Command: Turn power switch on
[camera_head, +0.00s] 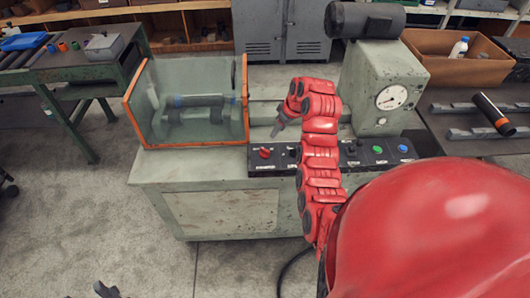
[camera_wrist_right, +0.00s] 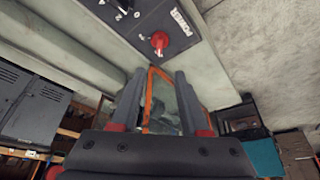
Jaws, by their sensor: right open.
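The power switch is a red rotary knob (camera_head: 265,153) at the left end of the black control panel (camera_head: 285,167) on the machine's front. In the right wrist view the knob (camera_wrist_right: 160,41) sits beside a "POWER" label (camera_wrist_right: 181,20). My right gripper (camera_head: 278,131) is above the panel, close to the knob but apart from it. In the right wrist view its two fingers (camera_wrist_right: 161,78) are spread with nothing between them, and the knob shows beyond their tips. A small dark part of my left gripper (camera_head: 106,290) shows at the bottom edge; its jaws cannot be made out.
A clear guard box with an orange frame (camera_head: 190,146) stands left of the panel, around a pipe (camera_head: 198,101). A gauge housing (camera_head: 375,70) rises behind.

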